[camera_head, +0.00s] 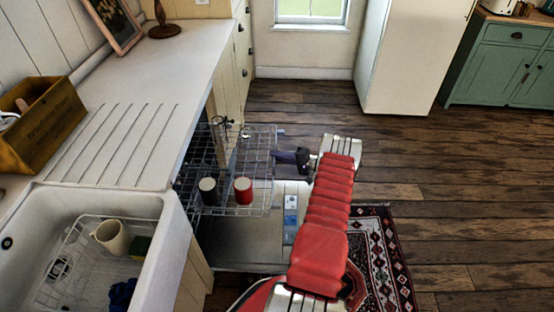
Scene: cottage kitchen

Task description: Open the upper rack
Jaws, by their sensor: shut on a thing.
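The upper rack (256,139) is a wire basket that sticks out to the right from the dishwasher under the counter. A dark mug (208,191) and a red mug (243,190) stand on it, and a glass-like item sits toward its far side. My gripper (281,156) is at the rack's outer right edge, shut on the rack. The exact hold on the wires is too small to make out. The dishwasher door (235,238) lies folded down below the rack.
A sink (160,215) holding a wire basket with a cream mug (111,236) is at the lower left. A patterned rug (391,260) lies on the floor at right. The wooden floor is clear toward the white fridge (405,60) and green cabinet (500,65).

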